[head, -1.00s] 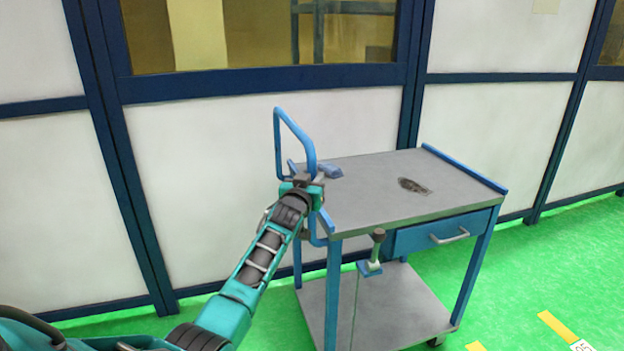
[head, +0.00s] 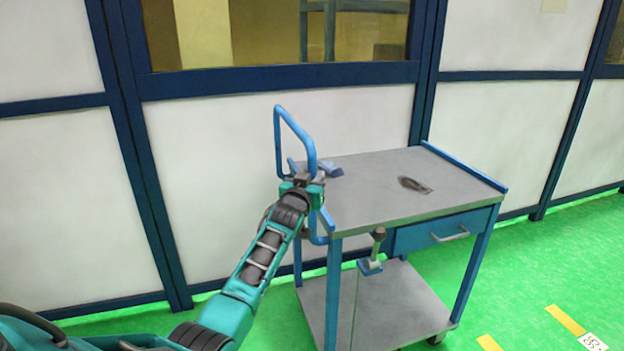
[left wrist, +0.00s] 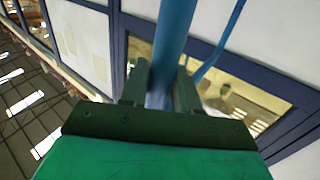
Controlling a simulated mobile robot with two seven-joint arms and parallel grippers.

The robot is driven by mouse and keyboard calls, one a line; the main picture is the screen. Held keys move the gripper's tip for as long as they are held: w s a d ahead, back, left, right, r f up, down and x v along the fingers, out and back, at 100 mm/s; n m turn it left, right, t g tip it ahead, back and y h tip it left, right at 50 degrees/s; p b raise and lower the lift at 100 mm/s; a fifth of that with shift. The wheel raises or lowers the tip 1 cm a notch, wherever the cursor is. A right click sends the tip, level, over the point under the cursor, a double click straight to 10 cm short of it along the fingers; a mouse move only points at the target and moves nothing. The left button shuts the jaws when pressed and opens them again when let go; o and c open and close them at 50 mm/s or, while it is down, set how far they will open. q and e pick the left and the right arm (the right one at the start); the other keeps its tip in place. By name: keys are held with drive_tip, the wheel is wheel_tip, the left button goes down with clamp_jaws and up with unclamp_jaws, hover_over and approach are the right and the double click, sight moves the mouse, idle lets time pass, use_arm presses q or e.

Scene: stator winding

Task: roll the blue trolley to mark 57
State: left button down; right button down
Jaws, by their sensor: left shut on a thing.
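The blue trolley (head: 470,198) has a grey top, a drawer and a lower shelf, and stands upright on the green floor. Its blue looped handle (head: 278,140) rises at the left end. My left gripper (head: 308,182) is shut on this handle; in the left wrist view the blue bar (left wrist: 172,40) runs between the two fingers. A floor label (head: 592,342) shows at the bottom right corner, cut by the frame edge, and its number is too small to read surely. My right gripper is not in view.
A white panel wall (head: 250,135) with dark blue posts and windows runs behind the trolley. Yellow floor strips (head: 566,320) lie to the right. A small dark item (head: 414,185) lies on the trolley top. Green floor right of the trolley is clear.

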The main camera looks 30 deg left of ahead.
use_arm(q)
drive_tip(key=shift+s+a+f, duration=0.1)
drive_tip(key=shift+a, duration=0.15)
drive_tip(key=c, duration=1)
unclamp_jaws()
drive_tip(key=shift+s, duration=0.1)
drive_tip(key=shift+o, duration=0.2)
drive_tip(key=shift+s+d, duration=0.1)
drive_tip(key=p+v, duration=0.1)
drive_tip(key=v, duration=1.1)
drive_tip(key=shift+s, duration=0.4)
drive_tip(key=s+d+f+m+g+h, duration=0.3)
drive_tip(key=s+d+f, duration=0.7)
drive_tip(key=s+f, duration=0.1)
drive_tip(key=s+d+f+m+g+h, duration=0.2)
drive_tip(key=s+d+f+g+h, duration=0.1)
drive_tip(key=s+d+f, duration=0.7)
drive_tip(key=s+f+h, duration=0.1)
drive_tip(key=s+f, duration=0.1)
drive_tip(key=s, duration=0.2)
drive_tip(key=shift+s+m+g, duration=0.3)
drive_tip(key=shift+m, duration=0.1)
